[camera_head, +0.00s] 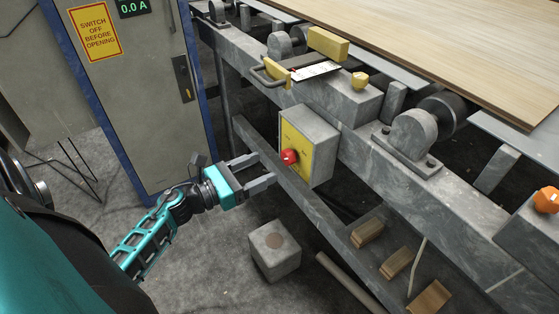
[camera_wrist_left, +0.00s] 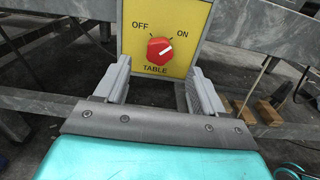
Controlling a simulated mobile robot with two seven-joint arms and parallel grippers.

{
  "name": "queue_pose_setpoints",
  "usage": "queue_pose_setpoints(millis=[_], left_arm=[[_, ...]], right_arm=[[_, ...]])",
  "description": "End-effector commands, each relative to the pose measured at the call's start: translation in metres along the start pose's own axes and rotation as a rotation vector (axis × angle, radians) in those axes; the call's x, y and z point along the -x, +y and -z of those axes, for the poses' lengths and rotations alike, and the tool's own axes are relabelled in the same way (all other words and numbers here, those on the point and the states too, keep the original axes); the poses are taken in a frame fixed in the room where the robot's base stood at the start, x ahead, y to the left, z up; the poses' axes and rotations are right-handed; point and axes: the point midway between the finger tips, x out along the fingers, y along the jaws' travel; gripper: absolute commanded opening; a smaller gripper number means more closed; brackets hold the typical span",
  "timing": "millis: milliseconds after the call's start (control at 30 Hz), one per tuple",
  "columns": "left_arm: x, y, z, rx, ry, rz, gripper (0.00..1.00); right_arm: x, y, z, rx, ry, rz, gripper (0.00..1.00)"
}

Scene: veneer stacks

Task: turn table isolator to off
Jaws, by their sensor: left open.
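The table isolator is a grey box (camera_head: 318,140) with a yellow front plate on the side of the table frame. Its red knob (camera_head: 289,157) sits low on the plate. In the left wrist view the knob (camera_wrist_left: 160,50) has a white pointer line towards the upper right, on the ON side. OFF is printed at upper left and TABLE below. My left gripper (camera_head: 272,170) is open and just short of the knob, its fingers (camera_wrist_left: 160,85) spread to either side below it, not touching it as far as I can tell. My right gripper is not in view.
A grey cabinet (camera_head: 150,100) with a yellow warning sign (camera_head: 95,31) stands at left. The table's grey frame beam (camera_head: 350,140) runs behind the box. A concrete block (camera_head: 274,250) and several wood offcuts (camera_head: 397,262) lie below. Floor left of the block is clear.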

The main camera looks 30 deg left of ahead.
Motion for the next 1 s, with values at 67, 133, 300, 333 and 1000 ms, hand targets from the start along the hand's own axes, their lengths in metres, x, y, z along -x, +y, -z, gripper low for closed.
queue_pose_setpoints(millis=[67,133,300,333,1000], left_arm=[[-0.018,0.000,-0.001,-0.001,-0.004,0.001,0.69],[-0.030,0.001,0.000,0.000,-0.003,0.000,0.69],[-0.053,0.000,0.000,0.002,-0.002,-0.001,0.69],[-0.056,0.000,0.000,0.002,-0.002,-0.001,0.69],[-0.063,0.000,0.000,0.003,0.000,-0.001,0.44]], right_arm=[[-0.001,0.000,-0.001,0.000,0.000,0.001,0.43],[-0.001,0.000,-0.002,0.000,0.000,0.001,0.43],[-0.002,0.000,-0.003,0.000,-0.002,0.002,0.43],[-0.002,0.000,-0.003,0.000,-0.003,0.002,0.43],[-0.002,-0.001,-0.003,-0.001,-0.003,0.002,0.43]])
